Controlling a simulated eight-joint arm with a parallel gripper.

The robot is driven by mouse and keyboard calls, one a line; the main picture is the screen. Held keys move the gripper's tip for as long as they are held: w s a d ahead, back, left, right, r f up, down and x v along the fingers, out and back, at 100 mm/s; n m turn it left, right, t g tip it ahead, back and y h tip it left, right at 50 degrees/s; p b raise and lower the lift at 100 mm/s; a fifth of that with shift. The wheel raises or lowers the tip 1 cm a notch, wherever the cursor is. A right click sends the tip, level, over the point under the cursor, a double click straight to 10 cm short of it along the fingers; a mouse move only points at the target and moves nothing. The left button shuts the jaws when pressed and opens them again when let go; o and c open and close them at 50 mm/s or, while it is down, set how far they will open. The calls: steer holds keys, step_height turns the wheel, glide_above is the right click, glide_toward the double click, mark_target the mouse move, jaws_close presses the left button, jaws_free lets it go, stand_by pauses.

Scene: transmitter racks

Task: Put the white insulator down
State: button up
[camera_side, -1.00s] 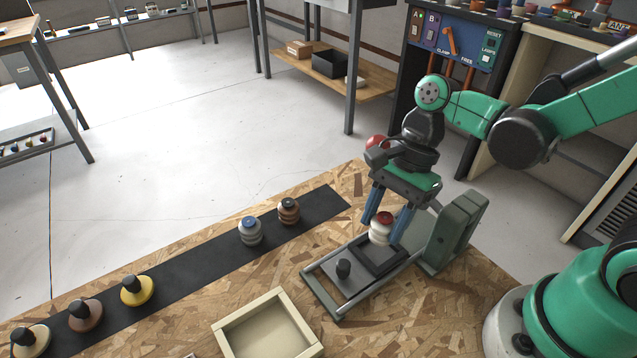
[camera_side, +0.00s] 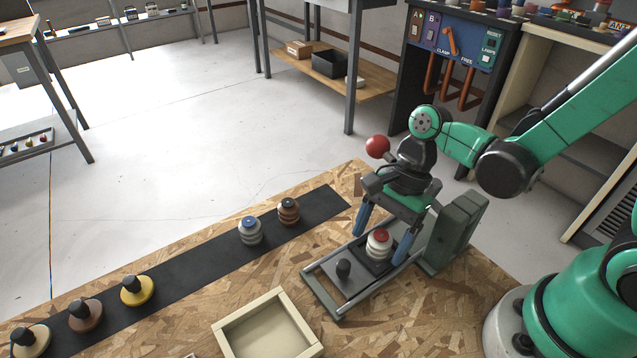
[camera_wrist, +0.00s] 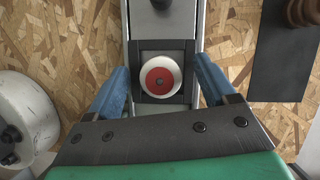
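The white insulator (camera_side: 378,243), ribbed with a red top, stands upright on the dark square plate (camera_side: 381,265) of the railed fixture (camera_side: 335,309). In the wrist view the insulator (camera_wrist: 160,79) sits inside the dark square frame (camera_wrist: 160,49), seen from above. My gripper (camera_side: 382,246) is around it with blue fingers spread wide. In the wrist view my gripper (camera_wrist: 162,88) shows a clear gap between each finger and the insulator, so it is open and empty.
A black strip (camera_side: 190,267) carries grey and brown insulators and several knobbed discs. An empty wooden tray (camera_side: 226,333) lies in front.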

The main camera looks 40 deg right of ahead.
steer(key=shift+r, duration=0.1)
steer(key=v, duration=1.2)
steer(key=shift+r, duration=0.1)
steer(key=w+d+f+n+t+h, duration=0.2)
steer(key=w+d+h, duration=0.15)
steer(key=d, duration=0.45)
steer(key=s+a+r+n+t+h, duration=0.1)
steer(key=a+n+t, duration=0.4)
steer(key=n, duration=0.9)
steer(key=shift+s+a+r+t, duration=0.2)
steer(key=shift+s+a+t, duration=0.1)
steer(key=shift+a+t, duration=0.15)
